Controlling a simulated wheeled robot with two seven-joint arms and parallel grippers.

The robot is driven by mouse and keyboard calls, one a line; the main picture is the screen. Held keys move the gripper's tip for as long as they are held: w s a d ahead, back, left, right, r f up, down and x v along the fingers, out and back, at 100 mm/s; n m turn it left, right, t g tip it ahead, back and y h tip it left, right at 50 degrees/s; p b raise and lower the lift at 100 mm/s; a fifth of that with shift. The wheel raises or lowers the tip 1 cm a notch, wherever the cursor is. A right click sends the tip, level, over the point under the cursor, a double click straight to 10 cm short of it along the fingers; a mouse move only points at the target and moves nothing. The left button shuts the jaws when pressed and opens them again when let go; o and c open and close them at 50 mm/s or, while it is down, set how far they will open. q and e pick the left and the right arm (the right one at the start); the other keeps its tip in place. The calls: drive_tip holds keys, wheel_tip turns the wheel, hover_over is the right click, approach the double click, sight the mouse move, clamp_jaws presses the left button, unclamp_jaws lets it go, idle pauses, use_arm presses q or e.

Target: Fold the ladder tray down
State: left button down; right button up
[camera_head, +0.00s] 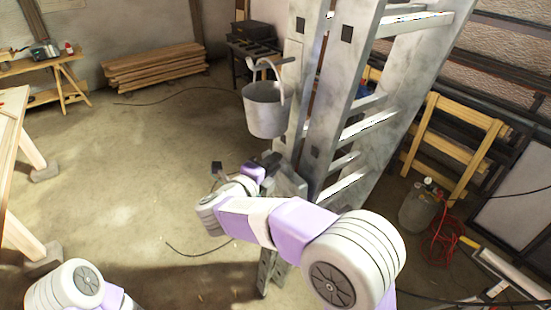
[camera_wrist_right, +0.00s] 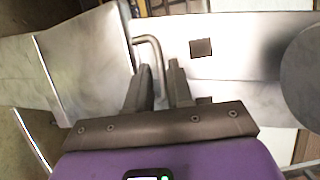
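The grey metal stepladder (camera_head: 345,95) stands right of centre in the head view. A flat grey panel (camera_head: 288,184), apparently the ladder tray, hangs low beside its near rail, partly hidden by my right arm. In the right wrist view the panel (camera_wrist_right: 85,62) fills the left side, with a bent metal rod (camera_wrist_right: 152,48) at its edge. My right gripper (camera_head: 270,160) is at the panel's upper part. In the wrist view its fingers (camera_wrist_right: 160,85) are apart, with the rod between them; contact cannot be told. My left gripper is out of view.
A metal bucket (camera_head: 265,108) hangs on the ladder's left side, just above my right gripper. A workbench edge (camera_head: 12,120) is at the left. Stacked boards (camera_head: 155,68) lie at the back. A gas cylinder (camera_head: 418,210) stands right. Floor left of the ladder is mostly clear.

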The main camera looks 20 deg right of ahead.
drive_tip(key=shift+x, duration=0.8)
clamp_jaws()
idle(0.9)
